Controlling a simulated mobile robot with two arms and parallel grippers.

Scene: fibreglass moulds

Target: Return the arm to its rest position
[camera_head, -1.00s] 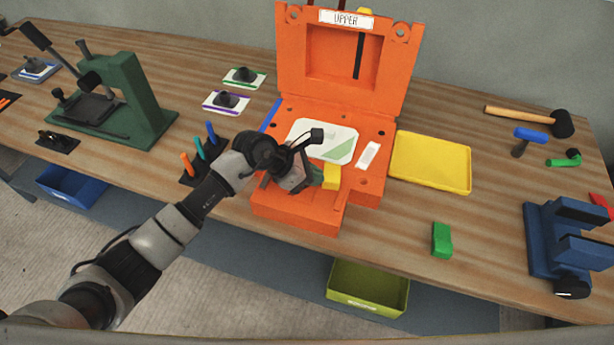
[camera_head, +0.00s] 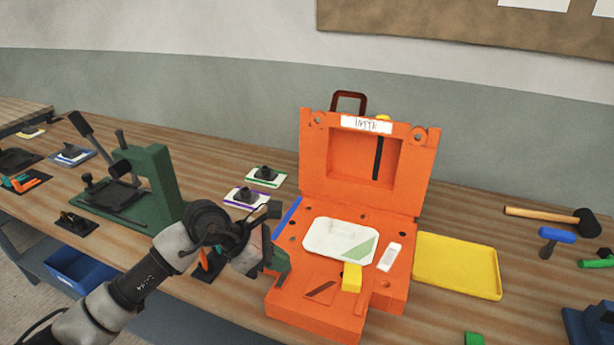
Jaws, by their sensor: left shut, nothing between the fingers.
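My left arm comes in from the lower left. My left gripper (camera_head: 277,262) is shut and empty, at the left edge of the orange mould (camera_head: 318,309). I cannot tell whether it touches the mould. The mould stands open, with its upper half (camera_head: 321,167) upright at the back. A white plate with a green corner (camera_head: 335,236) lies in the lower half. A yellow block (camera_head: 351,278) sits at the front of that plate. My right gripper does not show.
A yellow tray (camera_head: 457,266) lies right of the mould. A green press (camera_head: 152,181) stands on the left. A mallet (camera_head: 545,214) and a blue-handled tool (camera_head: 556,235) lie at the right. My arm hides part of a dark holder (camera_head: 208,266).

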